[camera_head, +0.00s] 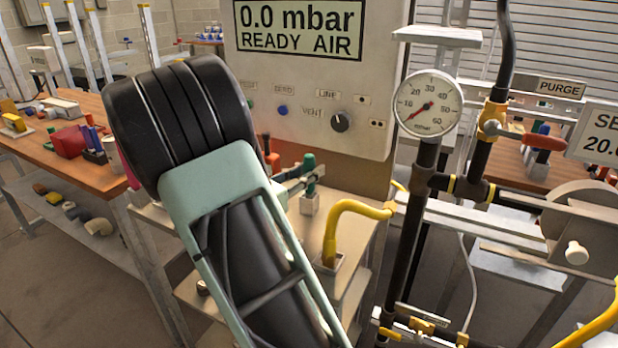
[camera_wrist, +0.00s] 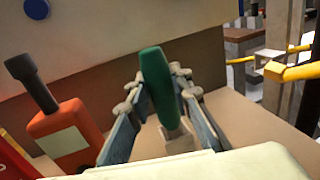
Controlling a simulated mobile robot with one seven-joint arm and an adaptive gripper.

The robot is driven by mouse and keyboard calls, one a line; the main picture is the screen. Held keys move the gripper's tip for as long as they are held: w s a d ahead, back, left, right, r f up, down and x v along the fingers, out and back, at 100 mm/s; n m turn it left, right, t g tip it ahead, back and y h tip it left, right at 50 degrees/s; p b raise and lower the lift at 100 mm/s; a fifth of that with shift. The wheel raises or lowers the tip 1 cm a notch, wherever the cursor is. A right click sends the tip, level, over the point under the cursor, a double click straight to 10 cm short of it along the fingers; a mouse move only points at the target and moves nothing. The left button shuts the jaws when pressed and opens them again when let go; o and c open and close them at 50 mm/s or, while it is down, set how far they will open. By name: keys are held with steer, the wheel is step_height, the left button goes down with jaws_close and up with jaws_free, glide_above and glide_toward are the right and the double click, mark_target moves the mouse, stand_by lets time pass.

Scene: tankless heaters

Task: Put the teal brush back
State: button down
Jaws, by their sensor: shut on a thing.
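The teal brush (camera_wrist: 158,85) stands nearly upright in the wrist view, slightly tilted, with its teal handle between my two fingers. My gripper (camera_wrist: 157,88) is shut on it. In the head view the teal handle (camera_head: 309,162) shows just beyond my gripper (camera_head: 300,178), at the front of the heater panel. A small pale block (camera_head: 309,203) is right below the handle; it also shows in the wrist view (camera_wrist: 178,139). I cannot tell whether the brush touches or sits in this block. The brush's lower end is hidden.
An orange device with a black stub (camera_wrist: 66,132) stands close left of my fingers. The panel (camera_head: 310,75) rises behind. A yellow bent pipe (camera_head: 345,215) and a gauge (camera_head: 429,104) are to the right. A wooden bench (camera_head: 60,150) with tools is at left.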

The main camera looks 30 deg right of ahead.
steer(key=shift+f, duration=0.4)
steer(key=shift+f, duration=0.2)
steer(key=c, duration=1.7)
jaws_free()
steer(key=shift+c, duration=0.2)
